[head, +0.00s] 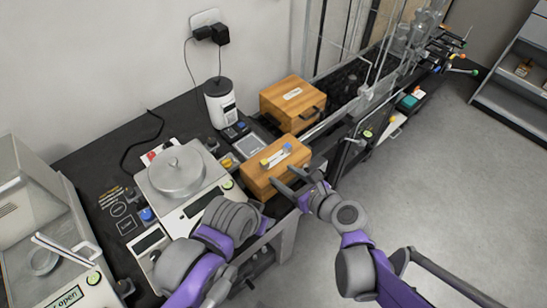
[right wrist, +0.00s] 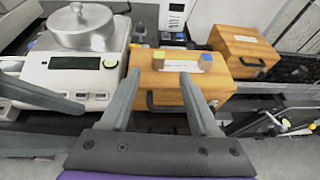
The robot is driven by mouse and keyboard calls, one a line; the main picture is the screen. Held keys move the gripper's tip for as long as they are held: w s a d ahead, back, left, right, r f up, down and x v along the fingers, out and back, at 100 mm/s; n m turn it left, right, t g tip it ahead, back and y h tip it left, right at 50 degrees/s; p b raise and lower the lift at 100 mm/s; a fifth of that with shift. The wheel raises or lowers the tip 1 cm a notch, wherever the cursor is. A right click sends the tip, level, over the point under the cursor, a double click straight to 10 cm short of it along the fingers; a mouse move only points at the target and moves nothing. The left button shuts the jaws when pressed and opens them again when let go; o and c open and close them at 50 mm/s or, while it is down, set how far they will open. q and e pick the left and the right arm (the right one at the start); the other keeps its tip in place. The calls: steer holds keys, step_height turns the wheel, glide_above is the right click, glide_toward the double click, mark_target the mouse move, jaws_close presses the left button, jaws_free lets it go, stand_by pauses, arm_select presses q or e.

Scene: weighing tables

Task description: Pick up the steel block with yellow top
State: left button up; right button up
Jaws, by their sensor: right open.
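A small block with a yellow top (head: 265,162) sits on the lid of the front wooden box (head: 262,180), at the left end of a pale label strip. It also shows in the right wrist view (right wrist: 158,56). My right gripper (head: 288,178) is open and empty at the near side of this box. In the right wrist view its fingertips (right wrist: 160,76) point at the box, with the yellow top just beyond and between them. My left gripper (head: 262,218) is low in front of the scale; its jaws are not clear.
A blue-topped block (head: 287,148) sits at the strip's other end. A scale (head: 198,205) with a steel pot (head: 176,172) stands left of the box. An orange-topped piece (head: 227,161) lies between them. A second wooden box (head: 292,102) stands behind. Floor at right is clear.

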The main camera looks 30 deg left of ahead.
mark_target(267, 164)
steer(key=x, duration=0.3)
steer(key=shift+a+f, duration=0.15)
steer(key=shift+a, duration=0.25)
steer(key=shift+p+x, duration=0.3)
steer(key=shift+x, duration=2.5)
steer(key=shift+d+f, duration=0.1)
jaws_close()
